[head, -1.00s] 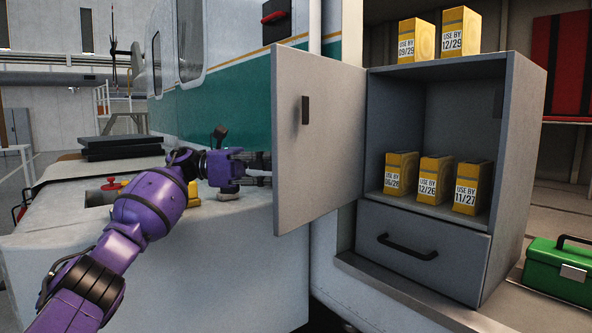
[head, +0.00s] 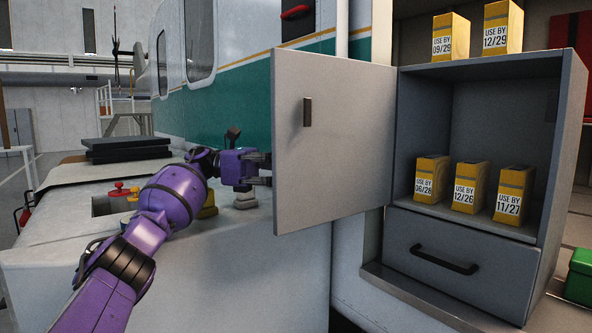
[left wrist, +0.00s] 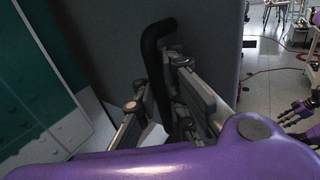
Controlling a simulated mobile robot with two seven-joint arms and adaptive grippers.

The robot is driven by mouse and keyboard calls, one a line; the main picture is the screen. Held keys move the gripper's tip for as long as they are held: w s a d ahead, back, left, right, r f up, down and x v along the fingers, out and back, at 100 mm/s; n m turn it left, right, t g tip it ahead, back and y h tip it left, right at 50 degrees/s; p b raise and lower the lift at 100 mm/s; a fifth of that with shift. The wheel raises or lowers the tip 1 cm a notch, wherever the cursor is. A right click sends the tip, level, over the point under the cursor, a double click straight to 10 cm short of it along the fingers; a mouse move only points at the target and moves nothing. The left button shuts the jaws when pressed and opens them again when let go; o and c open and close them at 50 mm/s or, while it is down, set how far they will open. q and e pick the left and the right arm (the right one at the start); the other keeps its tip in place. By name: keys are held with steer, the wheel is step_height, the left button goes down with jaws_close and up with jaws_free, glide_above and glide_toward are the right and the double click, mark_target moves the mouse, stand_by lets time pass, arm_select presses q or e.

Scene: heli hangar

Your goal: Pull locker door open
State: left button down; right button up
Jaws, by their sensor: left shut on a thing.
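The grey locker (head: 570,150) stands at the right in the head view, with its upper compartment open. Its grey door (head: 345,160) is swung out to the left, its inner face showing a small dark catch (head: 307,112). My left gripper (head: 266,170) is at the door's free edge, its fingertips hidden behind the door. In the left wrist view, the gripper (left wrist: 165,105) is shut on the black bar handle (left wrist: 153,50) on the door's outer face (left wrist: 105,40). What looks like my right gripper (left wrist: 298,112) shows small at the right edge; its fingers are unclear.
Yellow "USE BY" boxes stand inside (head: 466,186) and on top (head: 451,38) of the locker. A shut drawer (head: 430,240) with a black handle lies below. A green case (head: 580,277) is at the right edge. A white surface with a red knob (head: 118,188) is at the left.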

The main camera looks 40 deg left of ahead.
arm_select(q)
steer(key=shift+a+f, duration=0.1)
steer(key=shift+f, duration=0.15)
steer(key=c, duration=2.1)
jaws_free()
steer(key=shift+s+a, duration=0.1)
steer(key=shift+s, duration=0.05)
steer(key=o, duration=0.3)
steer(key=shift+s+a+r, duration=0.15)
steer(key=shift+s+a, duration=0.05)
steer(key=shift+s, duration=0.05)
steer(key=shift+w+d, duration=0.15)
steer(key=shift+w, duration=0.05)
steer(key=v, duration=0.7)
steer(key=shift+a, duration=0.25)
steer(key=shift+s, duration=0.15)
